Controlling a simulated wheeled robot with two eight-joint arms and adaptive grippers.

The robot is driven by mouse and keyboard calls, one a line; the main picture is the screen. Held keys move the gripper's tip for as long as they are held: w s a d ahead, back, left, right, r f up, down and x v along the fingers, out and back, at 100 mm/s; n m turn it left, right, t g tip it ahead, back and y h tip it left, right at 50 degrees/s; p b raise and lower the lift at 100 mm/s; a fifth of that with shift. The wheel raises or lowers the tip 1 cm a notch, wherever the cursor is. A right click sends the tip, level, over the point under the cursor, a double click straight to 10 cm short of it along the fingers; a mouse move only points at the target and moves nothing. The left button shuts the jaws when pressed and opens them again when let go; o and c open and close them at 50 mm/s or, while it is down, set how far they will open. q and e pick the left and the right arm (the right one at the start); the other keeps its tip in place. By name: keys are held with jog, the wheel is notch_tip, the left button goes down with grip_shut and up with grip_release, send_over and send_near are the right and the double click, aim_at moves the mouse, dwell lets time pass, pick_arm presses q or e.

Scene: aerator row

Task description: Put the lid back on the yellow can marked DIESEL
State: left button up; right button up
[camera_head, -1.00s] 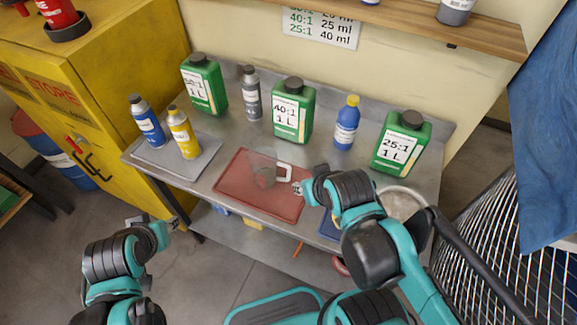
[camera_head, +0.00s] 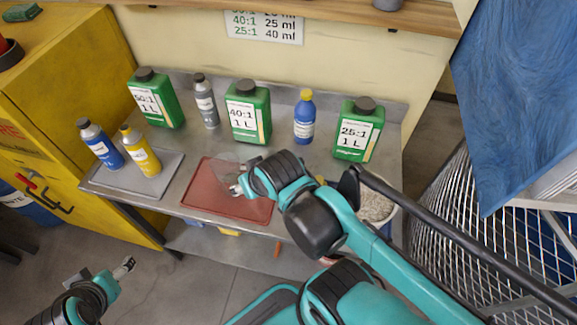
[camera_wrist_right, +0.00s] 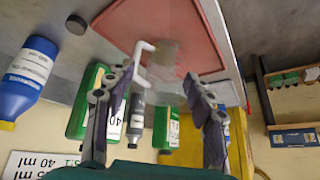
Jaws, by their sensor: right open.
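I cannot make out a yellow can marked DIESEL. A black round disc, perhaps a lid, lies on the bench in the right wrist view (camera_wrist_right: 76,23); my right arm seems to hide that spot in the head view. My right gripper (camera_head: 238,188) is open over the red tray, beside a clear jug (camera_head: 232,168). In the right wrist view its fingers (camera_wrist_right: 160,76) stand apart, with the jug (camera_wrist_right: 168,62) and its white handle showing beyond and between them. My left gripper (camera_head: 124,268) hangs low in front of the bench; its jaws are too small to judge.
The red tray (camera_head: 215,203) lies mid-bench. A grey tray (camera_head: 165,184) holds a blue bottle (camera_head: 100,143) and a yellow bottle (camera_head: 141,154). Green jugs (camera_head: 248,112) and bottles line the back. A yellow object (camera_head: 229,232) sits on the lower shelf. A wire cage stands right.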

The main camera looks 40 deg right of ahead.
jog(key=w+d+f+m+g+p, duration=0.1)
jog(key=d+m+g, duration=0.1)
jog(key=d+m, duration=0.3)
jog(key=w+d+f+m+g+p, duration=0.1)
jog(key=w+d+m+g+p, duration=0.1)
jog(key=d+m, duration=0.3)
jog(key=w+d+f+m+g+p, duration=0.1)
jog(key=d+m+g, duration=0.1)
jog(key=d+m, duration=0.4)
jog(key=shift+w+m+g+p, duration=0.15)
jog(key=shift+w+m+p, duration=0.05)
jog(key=shift+m, duration=1.25)
jog(key=shift+w+m+g+p, duration=0.15)
jog(key=shift+w+m+p, duration=0.05)
jog(key=shift+m, duration=1.25)
jog(key=shift+f, duration=0.1)
jog(key=shift+f+b, duration=0.5)
jog(key=shift+f, duration=0.75)
jog(key=f+b, duration=0.1)
jog(key=f, duration=0.1)
jog(key=f+b, duration=0.1)
jog(key=f, duration=0.2)
jog(key=shift+w+a+f, duration=0.2)
